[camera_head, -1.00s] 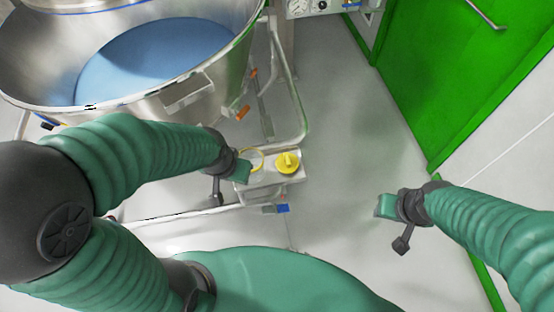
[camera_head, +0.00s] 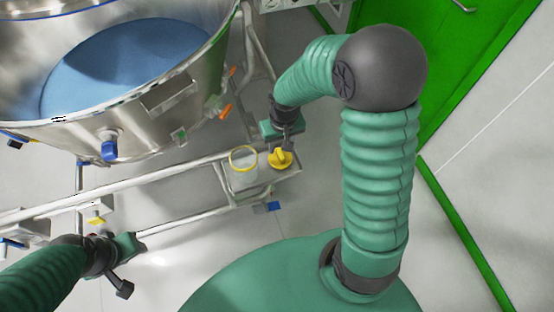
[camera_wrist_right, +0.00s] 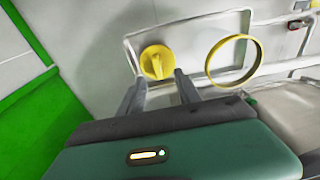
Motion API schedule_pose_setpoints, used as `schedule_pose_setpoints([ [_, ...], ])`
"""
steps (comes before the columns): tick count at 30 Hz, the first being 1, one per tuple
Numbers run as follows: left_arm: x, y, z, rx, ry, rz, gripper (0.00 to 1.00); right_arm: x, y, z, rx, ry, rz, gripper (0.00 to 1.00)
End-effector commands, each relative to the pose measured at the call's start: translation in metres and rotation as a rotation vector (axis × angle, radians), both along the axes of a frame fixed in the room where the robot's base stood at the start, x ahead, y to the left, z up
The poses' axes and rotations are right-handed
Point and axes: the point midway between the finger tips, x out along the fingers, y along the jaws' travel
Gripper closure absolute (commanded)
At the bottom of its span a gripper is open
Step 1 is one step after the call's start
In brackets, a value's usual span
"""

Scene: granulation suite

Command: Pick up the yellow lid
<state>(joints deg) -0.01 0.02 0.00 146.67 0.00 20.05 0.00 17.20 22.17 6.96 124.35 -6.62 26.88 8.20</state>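The yellow lid (camera_head: 279,158) lies on a small metal shelf (camera_head: 284,174) beside the vessel's frame. It also shows in the right wrist view (camera_wrist_right: 156,62) as a round disc with a raised grip. My right gripper (camera_head: 284,142) is over the lid in the head view. In the wrist view its two fingers (camera_wrist_right: 160,85) are apart, with the lid just beyond and between their tips; contact cannot be told. My left gripper (camera_head: 135,245) is low at the left, away from the lid; its finger opening is not clear.
A clear container with a yellow rim (camera_head: 243,158) stands on the shelf just left of the lid, its rim also in the wrist view (camera_wrist_right: 233,60). A large steel vessel (camera_head: 130,125) with blue contents fills the upper left. Metal rails (camera_head: 180,168) run beside the shelf. Green door at right.

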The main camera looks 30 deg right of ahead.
Motion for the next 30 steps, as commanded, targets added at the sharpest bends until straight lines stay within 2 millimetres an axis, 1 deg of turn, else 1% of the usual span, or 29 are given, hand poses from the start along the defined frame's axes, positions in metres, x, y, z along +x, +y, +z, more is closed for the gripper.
schedule_pose_setpoints([
  [1,0.0,0.0,-0.003,0.0,0.0,0.0,0.64,0.001,-0.002,-0.01,0.002,0.002,-0.001,0.6],
  [5,0.0,0.0,-0.006,0.0,0.0,0.0,0.64,0.002,-0.003,-0.023,0.002,0.0,-0.002,0.6],
  [9,0.0,0.0,-0.014,0.0,0.0,0.0,0.64,0.007,-0.002,-0.049,0.004,0.003,-0.002,0.6],
  [12,0.0,0.0,-0.017,0.0,0.0,0.0,0.64,0.009,-0.001,-0.064,0.002,0.002,-0.004,0.6],
  [15,0.0,0.0,-0.017,0.0,0.0,0.0,0.64,0.01,-0.001,-0.069,0.001,-0.001,-0.003,0.6],
  [20,0.0,0.0,-0.017,0.0,0.0,0.0,0.64,0.01,0.0,-0.067,0.0,-0.002,-0.001,0.6],
  [23,0.0,0.0,-0.017,0.0,0.0,0.0,0.64,0.01,-0.001,-0.068,0.001,-0.002,-0.002,0.7],
  [27,0.0,0.0,-0.017,0.0,0.0,0.0,0.64,0.01,-0.002,-0.068,0.001,-0.001,-0.003,0.89],
  [30,0.0,0.0,-0.017,0.0,0.0,0.0,0.64,0.01,-0.002,-0.068,0.001,-0.001,-0.003,1.0],
])
